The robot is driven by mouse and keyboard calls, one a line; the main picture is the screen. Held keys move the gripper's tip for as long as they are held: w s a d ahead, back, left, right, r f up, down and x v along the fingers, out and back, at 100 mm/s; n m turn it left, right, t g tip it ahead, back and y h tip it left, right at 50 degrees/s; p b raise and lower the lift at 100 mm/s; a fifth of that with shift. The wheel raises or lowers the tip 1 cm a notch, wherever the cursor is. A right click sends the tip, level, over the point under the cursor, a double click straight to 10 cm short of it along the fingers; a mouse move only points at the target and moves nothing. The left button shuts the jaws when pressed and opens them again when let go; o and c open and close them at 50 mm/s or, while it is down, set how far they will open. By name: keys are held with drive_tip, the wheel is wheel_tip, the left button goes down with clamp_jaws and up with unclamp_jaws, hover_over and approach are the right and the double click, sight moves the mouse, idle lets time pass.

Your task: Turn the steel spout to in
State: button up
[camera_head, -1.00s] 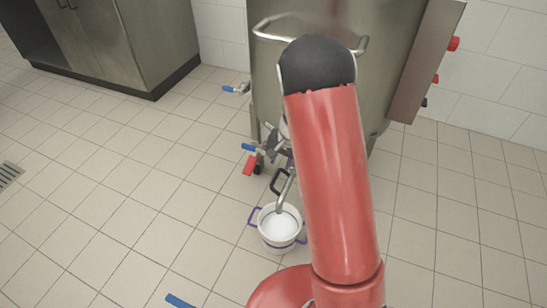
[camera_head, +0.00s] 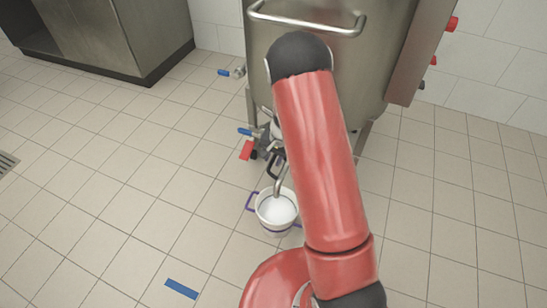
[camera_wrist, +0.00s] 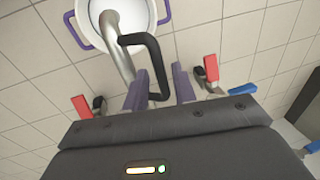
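The steel spout (camera_head: 279,184) slopes down from the tank's valve, with its lower end over a white pot (camera_head: 275,226) on the floor. In the wrist view the spout (camera_wrist: 118,50) runs down from the pot (camera_wrist: 88,12), beside a bent black handle (camera_wrist: 154,55). My gripper (camera_wrist: 160,71) is open, its two purple-grey fingers on either side of the handle's lower part, with a gap visible. Whether either finger touches the handle I cannot tell. In the head view my red arm largely hides the gripper.
The big steel tank (camera_head: 372,40) stands behind my arm. Valves with a blue lever (camera_head: 245,131) and a red lever (camera_head: 246,150) sit left of the spout. A blue strip (camera_head: 181,288) lies on the tiles. The floor at left is clear.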

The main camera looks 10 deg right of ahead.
clamp_jaws()
drive_tip(key=shift+s+d, duration=0.1)
drive_tip(key=s+d+n+b, duration=0.1)
drive_tip(key=b, duration=0.1)
drive_tip(key=s+n+b, duration=0.1)
drive_tip(key=n, duration=0.1)
drive_tip(key=shift+d+f+b, duration=0.2)
drive_tip(key=shift+d+b, duration=0.2)
drive_tip(key=s+d+n+g+b, duration=0.2)
drive_tip(key=d+n+b, duration=0.1)
drive_tip(key=d+n, duration=0.6)
drive_tip(key=shift+d+r+n+g, duration=0.2)
drive_tip(key=shift+d+n+g, duration=0.1)
drive_tip(key=shift+n, duration=1.2)
drive_tip(key=shift+s, duration=0.1)
